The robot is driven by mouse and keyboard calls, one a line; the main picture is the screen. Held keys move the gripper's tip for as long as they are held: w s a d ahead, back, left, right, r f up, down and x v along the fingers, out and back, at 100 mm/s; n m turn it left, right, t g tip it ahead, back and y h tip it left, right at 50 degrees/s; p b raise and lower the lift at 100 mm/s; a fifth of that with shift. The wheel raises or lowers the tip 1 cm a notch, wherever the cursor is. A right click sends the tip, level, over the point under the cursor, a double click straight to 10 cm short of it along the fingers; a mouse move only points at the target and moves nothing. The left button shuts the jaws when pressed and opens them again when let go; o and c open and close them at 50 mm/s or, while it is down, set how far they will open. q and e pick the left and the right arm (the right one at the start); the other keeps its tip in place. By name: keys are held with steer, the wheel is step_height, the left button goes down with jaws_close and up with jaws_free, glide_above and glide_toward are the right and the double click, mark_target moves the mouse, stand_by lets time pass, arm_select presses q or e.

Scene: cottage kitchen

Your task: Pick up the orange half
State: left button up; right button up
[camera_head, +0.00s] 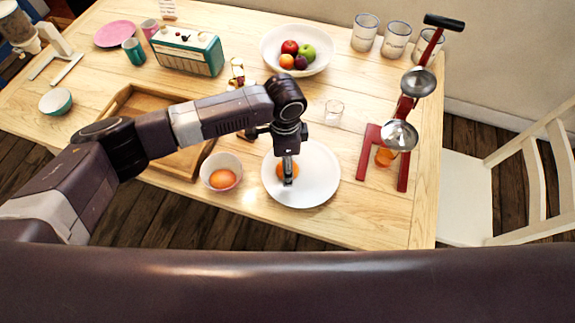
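An orange half (281,172) lies on a white plate (318,190) near the front edge of the table. My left gripper (288,180) reaches down over the plate, with its fingers in front of the orange half and hiding its middle. The fingers overlap in this view, so I cannot tell whether they are open or shut on it. Another orange piece (222,179) sits in a white bowl (237,163) left of the plate. My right gripper is not in view.
A red juicer press (371,150) with metal cups stands right of the plate, with orange (384,157) at its base. A small glass (334,111) stands behind the plate. A wooden tray (126,99) lies left, partly under my arm. A fruit bowl (270,56) and radio (188,55) stand behind.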

arm_select(q)
steer(key=shift+f, duration=0.55)
steer(key=c, duration=0.8)
steer(key=shift+c, duration=0.2)
steer(key=shift+r, duration=0.1)
